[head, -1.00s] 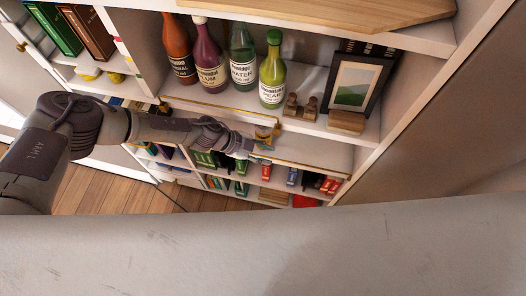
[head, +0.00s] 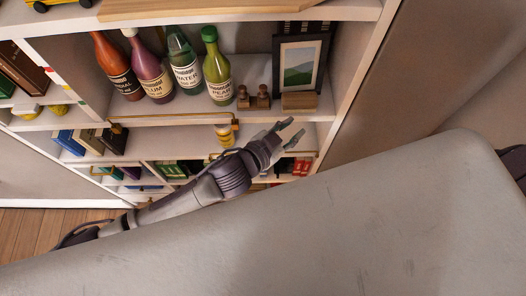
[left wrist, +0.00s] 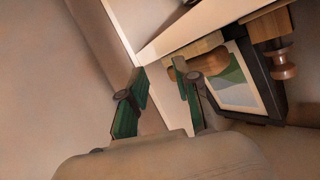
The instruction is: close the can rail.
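A thin brass rail (head: 175,119) runs along the front of the shelf just below the bottles. I cannot tell whether the rail is latched. My left gripper (head: 297,128) is right of the rail's end, apart from it, with its fingers spread and nothing between them. In the left wrist view, its green-padded fingers (left wrist: 160,72) are also apart and empty, with the picture frame and wooden items beyond. The rail does not show clearly there. My right gripper is not in view.
Several bottles (head: 186,72), wooden stamps (head: 252,97) and a framed picture (head: 299,62) stand on the shelf above. The bookcase's right side panel (head: 349,85) is close to my left gripper. Books (head: 90,141) stand at lower left.

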